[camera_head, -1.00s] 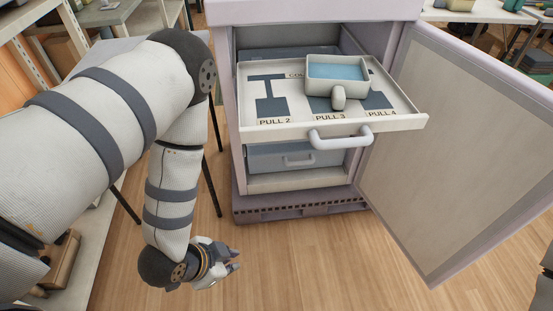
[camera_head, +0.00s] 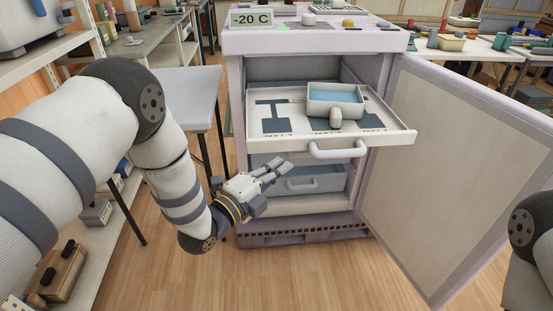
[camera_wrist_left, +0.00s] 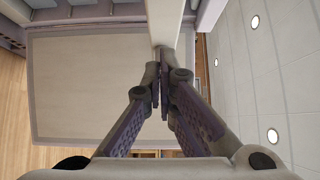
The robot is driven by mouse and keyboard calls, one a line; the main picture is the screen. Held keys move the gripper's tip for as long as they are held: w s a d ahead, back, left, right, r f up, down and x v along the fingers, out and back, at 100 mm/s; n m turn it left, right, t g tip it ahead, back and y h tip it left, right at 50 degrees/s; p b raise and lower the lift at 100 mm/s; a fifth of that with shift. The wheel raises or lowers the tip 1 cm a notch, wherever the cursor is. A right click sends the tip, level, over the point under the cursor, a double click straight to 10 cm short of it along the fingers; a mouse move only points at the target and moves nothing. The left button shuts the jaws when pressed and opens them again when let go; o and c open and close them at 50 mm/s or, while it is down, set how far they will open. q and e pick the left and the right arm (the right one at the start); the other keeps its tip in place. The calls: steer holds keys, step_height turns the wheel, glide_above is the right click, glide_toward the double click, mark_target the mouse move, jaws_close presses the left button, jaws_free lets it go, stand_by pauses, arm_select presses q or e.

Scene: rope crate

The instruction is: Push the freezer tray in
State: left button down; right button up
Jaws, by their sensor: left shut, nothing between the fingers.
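The freezer tray (camera_head: 385,133) is pulled out of the open freezer (camera_head: 237,120), with a white handle (camera_head: 338,151) on its front. A small box with blue contents (camera_head: 336,96) sits on the tray. My left gripper (camera_head: 284,168) is shut and empty, in front of the freezer, below and left of the tray's handle. In the left wrist view its fingers (camera_wrist_left: 165,105) meet at their tips, with a pale bar beyond them. My right gripper is not in view; only part of my right arm shows at the right edge.
The freezer door (camera_head: 440,170) stands wide open on the right. A lower drawer (camera_head: 300,181) sits inside the freezer under the tray. A grey table (camera_head: 190,90) and shelves stand at the left. The wooden floor in front is clear.

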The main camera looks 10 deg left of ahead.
mark_target(290, 148)
arm_select(q)
steer(key=shift+w+a, duration=0.3)
steer(key=shift+w, duration=0.65)
steer(key=shift+w+a, duration=0.3)
steer(key=shift+w, duration=0.65)
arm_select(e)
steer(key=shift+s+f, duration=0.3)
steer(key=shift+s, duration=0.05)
